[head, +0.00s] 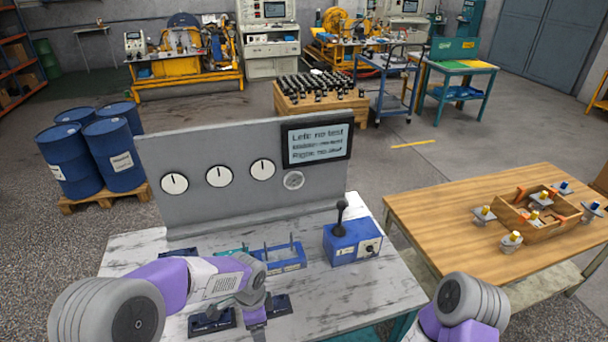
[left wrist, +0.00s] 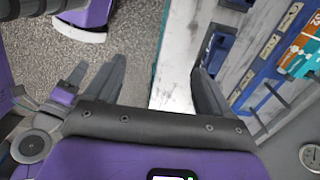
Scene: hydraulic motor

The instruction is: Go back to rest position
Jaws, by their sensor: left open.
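My left arm comes in from the left over the grey marble-topped table (head: 375,295), and its wrist points down near the table's front part. In the left wrist view my left gripper (left wrist: 157,92) has its two dark fingers wide apart with nothing between them. The table's edge and the floor show beyond the fingers. My right arm shows only as a grey and purple joint at the bottom right of the head view; its gripper is out of frame.
On the table stand a blue box with a black lever (head: 352,243), a blue fixture with upright pins (head: 284,260) and dark blue holders (head: 212,322). A grey panel (head: 215,205) with gauges and a screen (head: 317,144) rises behind. A wooden table (head: 425,205) with a parts crate is right.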

